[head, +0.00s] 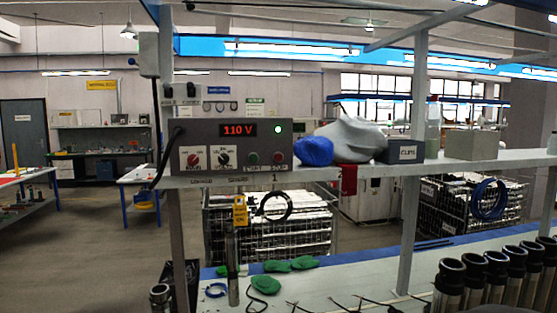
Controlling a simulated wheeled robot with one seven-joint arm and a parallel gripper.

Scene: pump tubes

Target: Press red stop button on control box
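The grey control box (238,132) stands on the shelf left of centre. Its display (238,130) reads 110 V in red, and a green lamp (277,127) glows to the right of it. Along the lower front are a red knob (194,160), a black knob (224,158), a green button (253,158) and, at the far right, the red stop button (278,157). The labels are too small to read. I cannot tell whether the red button is pressed in. Nothing covers the box front. My gripper does not show in the head view.
A blue cloth (313,151) and a grey cloth (348,139) lie right of the box. A shelf post (413,190) stands farther right. Below, the bench carries green cloths (291,265), an upright metal tube (232,268) and several dark-topped tubes (449,280) at right.

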